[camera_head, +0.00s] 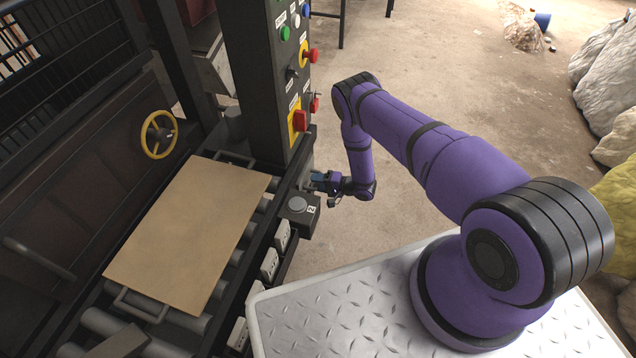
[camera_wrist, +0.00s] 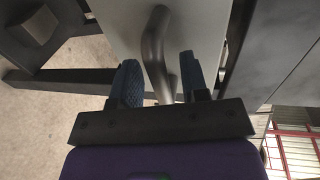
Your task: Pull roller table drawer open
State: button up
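In the wrist view a dark curved bar handle (camera_wrist: 153,45) stands out from a light grey panel (camera_wrist: 200,25), which looks like the drawer front. My gripper (camera_wrist: 160,66) has its two blue-padded fingers apart, one on each side of the handle. A gap shows beside the handle on the left; on the right its lower end is close to the finger, and I cannot tell if they touch. In the head view my gripper (camera_head: 316,182) is at the end of the roller table (camera_head: 232,262), below the control post. The drawer and handle are hidden there.
A tan board (camera_head: 190,232) lies on the table's rollers. The control post (camera_head: 265,80) with red knobs and a small grey box (camera_head: 298,207) stand close to my gripper. A yellow handwheel (camera_head: 159,134) is at left. Concrete floor (camera_head: 420,75) beyond is mostly clear.

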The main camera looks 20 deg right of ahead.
grip_shut()
jog(key=shift+d, duration=0.1)
jog(key=f+v, duration=0.3)
jog(key=v, duration=1.4)
jog(key=shift+s+d, duration=0.2)
jog(key=shift+d, duration=0.05)
jog(key=shift+f, duration=0.1)
jog(key=shift+o, duration=0.4)
grip_release()
jog(key=v, duration=1)
jog(key=shift+s+d, duration=0.25)
jog(key=shift+d, duration=0.05)
